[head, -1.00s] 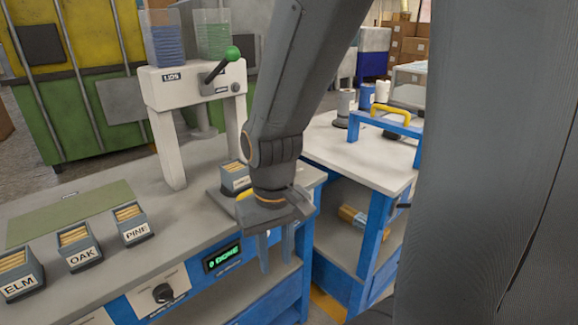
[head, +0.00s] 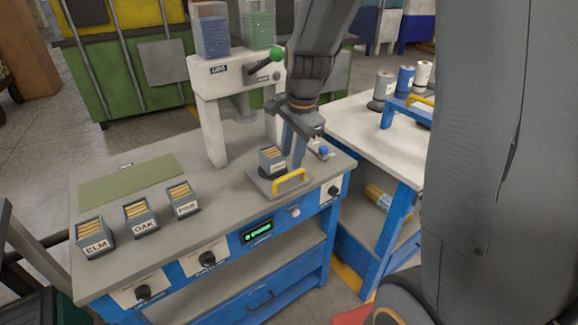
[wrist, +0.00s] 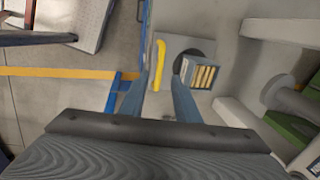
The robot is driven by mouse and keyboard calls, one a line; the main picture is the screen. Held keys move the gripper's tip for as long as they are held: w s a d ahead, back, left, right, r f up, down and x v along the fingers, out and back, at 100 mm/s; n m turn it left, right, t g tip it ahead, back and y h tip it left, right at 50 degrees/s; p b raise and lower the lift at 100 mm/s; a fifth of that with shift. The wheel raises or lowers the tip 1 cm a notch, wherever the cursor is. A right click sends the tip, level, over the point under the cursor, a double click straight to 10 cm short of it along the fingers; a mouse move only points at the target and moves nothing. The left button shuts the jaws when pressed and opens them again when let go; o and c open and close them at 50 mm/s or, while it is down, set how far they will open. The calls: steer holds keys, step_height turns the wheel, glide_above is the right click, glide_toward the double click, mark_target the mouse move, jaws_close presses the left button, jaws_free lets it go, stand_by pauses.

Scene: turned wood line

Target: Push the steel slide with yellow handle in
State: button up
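The steel slide (head: 257,183) lies at the front right of the workbench, its yellow handle (head: 289,181) toward the front edge. My gripper (head: 293,157) points down, open and empty, just right of the bin. I cannot tell its exact height above the slide.
The white press (head: 213,120) with a green-knobbed lever (head: 276,54) stands over the bench. Bins marked ELM (head: 95,242), OAK (head: 141,221) and PINE (head: 183,204) stand left on the bench. A blue knob (head: 323,152) is near the right edge. A second table (head: 360,140) stands at right.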

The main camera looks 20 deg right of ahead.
mark_target(289, 177)
steer(key=shift+w+a+f+p, duration=0.1)
steer(key=shift+w+f+p, duration=0.1)
steer(key=shift+f, duration=0.85)
steer(key=shift+w+a+f+p, duration=0.1)
steer(key=shift+w+f, duration=0.05)
steer(key=shift+f, duration=0.85)
steer(key=shift+w+f+p, duration=0.15)
steer(key=shift+w+f, duration=0.05)
steer(key=shift+f, duration=0.85)
jaws_close()
